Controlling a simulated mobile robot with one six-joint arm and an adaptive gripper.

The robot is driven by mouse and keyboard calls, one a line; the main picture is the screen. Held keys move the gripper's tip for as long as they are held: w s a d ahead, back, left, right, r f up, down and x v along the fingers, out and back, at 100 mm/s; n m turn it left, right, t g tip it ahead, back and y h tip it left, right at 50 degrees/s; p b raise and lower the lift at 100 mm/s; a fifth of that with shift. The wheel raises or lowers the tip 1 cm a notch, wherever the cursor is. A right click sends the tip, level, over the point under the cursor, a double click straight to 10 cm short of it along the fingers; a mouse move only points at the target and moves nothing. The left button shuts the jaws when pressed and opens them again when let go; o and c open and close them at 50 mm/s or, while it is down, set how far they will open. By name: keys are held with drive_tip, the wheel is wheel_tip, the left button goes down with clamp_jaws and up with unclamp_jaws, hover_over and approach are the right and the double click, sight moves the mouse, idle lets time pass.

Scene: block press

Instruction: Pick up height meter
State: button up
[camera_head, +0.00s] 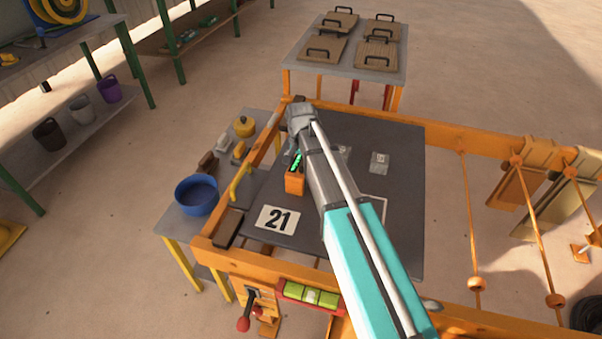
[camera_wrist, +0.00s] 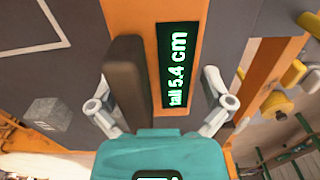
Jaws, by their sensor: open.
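The height meter (camera_head: 294,184) is an orange block with a black display and green characters, standing on the dark board below my gripper in the head view. In the wrist view the height meter (camera_wrist: 190,18) is close, and its display reads "tall 5.4 cm". A dark bar stands beside the display, between my fingers; I cannot tell if it is part of the meter. My gripper (camera_wrist: 157,85) is open, with one finger on each side of the bar and display. In the head view my gripper (camera_head: 293,152) is partly hidden by my arm. Contact is not clear.
A blue bowl (camera_head: 197,194) is on the side table at left. A table with wooden lids (camera_head: 320,48) stands behind.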

drive_tip(key=shift+f, duration=0.2)
idle(0.5)
drive_tip(key=c, duration=1)
drive_tip(key=shift+r, duration=0.1)
wheel_tip(320, 180, up, 3)
drive_tip(key=p, duration=0.2)
drive_tip(key=shift+f+p, duration=0.2)
drive_tip(key=shift+p, duration=0.15)
drive_tip(key=s+r+p, duration=0.1)
drive_tip(key=r+p, duration=0.1)
drive_tip(key=s+r+p, duration=0.2)
drive_tip(key=s+d+r+p, duration=0.1)
drive_tip(key=s+r+p, duration=0.1)
drive_tip(key=shift+r+p, duration=0.3)
drive_tip(key=s+r+p, duration=0.1)
drive_tip(key=s, duration=0.2)
drive_tip(key=s+d+r+p, duration=0.1)
drive_tip(key=s, duration=0.2)
drive_tip(key=s+d+r+p, duration=0.1)
drive_tip(key=s, duration=0.1)
drive_tip(key=shift+s+r+p, duration=0.3)
drive_tip(key=shift+s+p, duration=0.05)
drive_tip(key=shift+s, duration=0.05)
